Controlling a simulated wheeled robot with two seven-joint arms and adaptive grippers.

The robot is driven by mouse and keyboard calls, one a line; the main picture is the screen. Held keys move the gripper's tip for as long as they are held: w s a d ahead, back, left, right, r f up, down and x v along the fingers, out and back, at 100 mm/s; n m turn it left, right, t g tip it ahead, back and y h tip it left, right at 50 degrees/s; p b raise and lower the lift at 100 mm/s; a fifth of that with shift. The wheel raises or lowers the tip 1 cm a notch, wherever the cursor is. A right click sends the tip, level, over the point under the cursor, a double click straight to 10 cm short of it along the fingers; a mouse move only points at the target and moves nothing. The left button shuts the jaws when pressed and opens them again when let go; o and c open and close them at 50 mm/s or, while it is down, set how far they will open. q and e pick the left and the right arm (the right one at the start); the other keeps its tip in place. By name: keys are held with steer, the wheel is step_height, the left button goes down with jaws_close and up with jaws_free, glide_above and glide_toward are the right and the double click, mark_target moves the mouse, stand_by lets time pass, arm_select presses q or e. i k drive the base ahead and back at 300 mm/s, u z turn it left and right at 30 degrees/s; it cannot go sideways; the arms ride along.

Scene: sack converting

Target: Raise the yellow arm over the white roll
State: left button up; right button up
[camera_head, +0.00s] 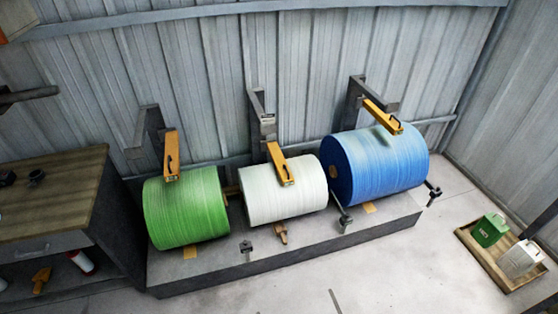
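The white roll (283,203) lies on its side in the middle of a low grey plinth, between a green roll and a blue roll. The yellow arm (279,162) over it hangs from a grey wall bracket (262,112). It slants down toward the front, its lower end at the upper side of the white roll. I cannot tell whether it touches the roll. A small dark handle sits near its lower end. Neither of my grippers can be made out in the head view.
The green roll (186,212) and blue roll (385,165) have similar yellow arms. Clamp-like fittings stand along the plinth (215,277). A wooden-topped bench (60,195) is at left. A wooden tray (478,252) with green and white containers lies at right. The front floor is mostly clear.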

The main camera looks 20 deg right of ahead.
mark_target(285, 173)
steer(key=z, duration=0.65)
steer(key=i, duration=1.2)
steer(key=u, duration=0.6)
